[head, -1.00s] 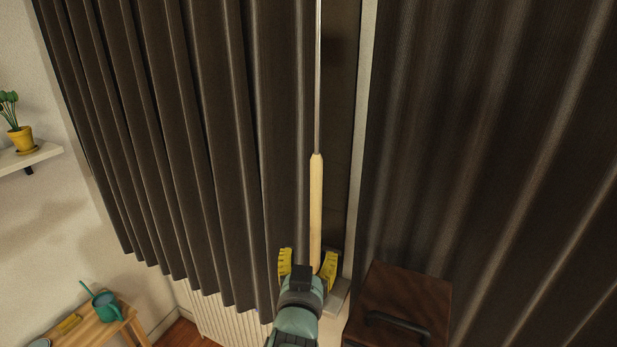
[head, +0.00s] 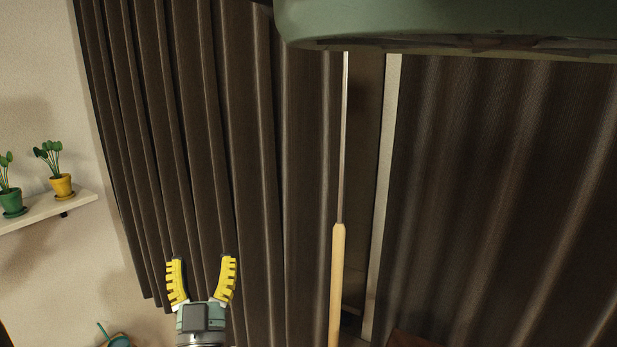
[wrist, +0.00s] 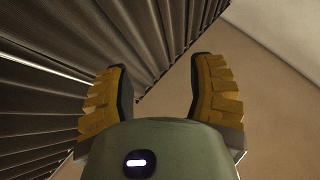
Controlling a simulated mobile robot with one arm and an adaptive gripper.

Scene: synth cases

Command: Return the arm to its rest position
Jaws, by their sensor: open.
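My gripper (head: 201,279) has yellow ridged fingers and points up in the lower left of the head view. Its fingers are spread apart with nothing between them. It is in front of the left dark curtain (head: 205,150). In the wrist view my gripper (wrist: 158,90) also shows its two fingers apart and empty, with curtain and plain wall beyond. A pale wooden handle (head: 337,285) on a thin metal rod (head: 345,140) hangs upright to the right of my gripper, clear of it.
A white shelf (head: 45,208) with a yellow pot (head: 61,186) and a green pot (head: 12,203) is on the left wall. A right dark curtain (head: 490,190) fills the right side. A teal watering can (head: 118,341) shows at the bottom left. A dark brown object (head: 405,340) shows at the bottom.

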